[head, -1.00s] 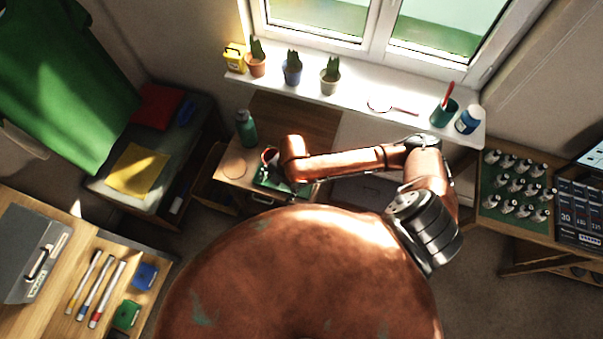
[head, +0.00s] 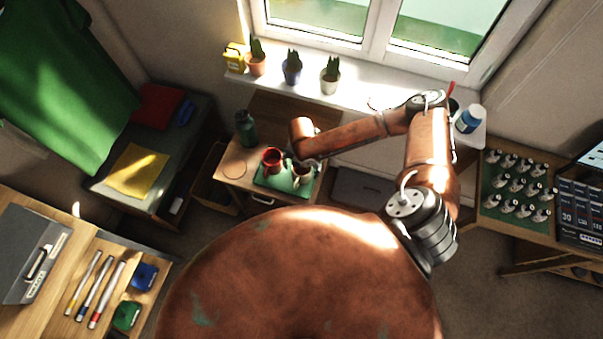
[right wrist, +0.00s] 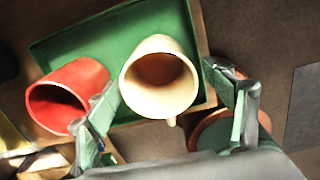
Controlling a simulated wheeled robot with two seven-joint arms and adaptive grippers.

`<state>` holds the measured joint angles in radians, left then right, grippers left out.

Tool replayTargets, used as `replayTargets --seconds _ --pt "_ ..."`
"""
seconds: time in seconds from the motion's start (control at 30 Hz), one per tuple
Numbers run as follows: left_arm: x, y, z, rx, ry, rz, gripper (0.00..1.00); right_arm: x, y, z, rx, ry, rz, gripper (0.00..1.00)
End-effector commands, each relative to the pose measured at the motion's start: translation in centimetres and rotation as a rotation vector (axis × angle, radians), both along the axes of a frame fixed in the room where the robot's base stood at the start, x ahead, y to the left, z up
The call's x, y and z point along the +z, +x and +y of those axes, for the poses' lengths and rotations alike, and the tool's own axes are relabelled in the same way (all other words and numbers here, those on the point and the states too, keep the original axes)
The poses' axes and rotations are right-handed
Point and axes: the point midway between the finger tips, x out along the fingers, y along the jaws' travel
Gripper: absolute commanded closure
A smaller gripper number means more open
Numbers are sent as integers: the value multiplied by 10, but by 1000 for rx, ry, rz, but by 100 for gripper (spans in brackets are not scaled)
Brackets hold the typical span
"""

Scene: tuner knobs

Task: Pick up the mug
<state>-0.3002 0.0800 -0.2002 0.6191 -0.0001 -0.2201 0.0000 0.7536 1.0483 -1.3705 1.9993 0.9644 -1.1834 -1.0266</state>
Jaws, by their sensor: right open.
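A cream mug (right wrist: 160,82) and a red mug (right wrist: 68,95) stand on a green tray (right wrist: 60,48) in the right wrist view. In the head view the red mug (head: 272,158) is at the tray's left, and the cream mug (head: 301,175) is partly hidden under my right gripper (head: 306,162). In the right wrist view my right gripper (right wrist: 166,100) is open, with one finger on either side of the cream mug. Its left finger is between the two mugs. I cannot tell whether a finger touches the cream mug. My left gripper is not in view.
A green bottle (head: 246,128) stands on the small table (head: 232,170) behind the tray. The windowsill (head: 355,110) behind holds potted plants and a white and blue jar (head: 469,119). A board of several knobs (head: 517,185) is at the right.

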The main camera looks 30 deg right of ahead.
Motion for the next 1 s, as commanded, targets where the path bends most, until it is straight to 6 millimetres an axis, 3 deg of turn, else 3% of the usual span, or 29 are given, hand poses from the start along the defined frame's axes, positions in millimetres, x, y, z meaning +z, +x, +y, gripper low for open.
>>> replayTargets --seconds 0.13,0.4,1.0 --pt "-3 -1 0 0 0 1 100 -22 -1 1 0 -1 2 25" --pt "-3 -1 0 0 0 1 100 -25 -1 1 1 0 0 26" --pt "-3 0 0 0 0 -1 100 -25 -1 1 1 0 0 67"
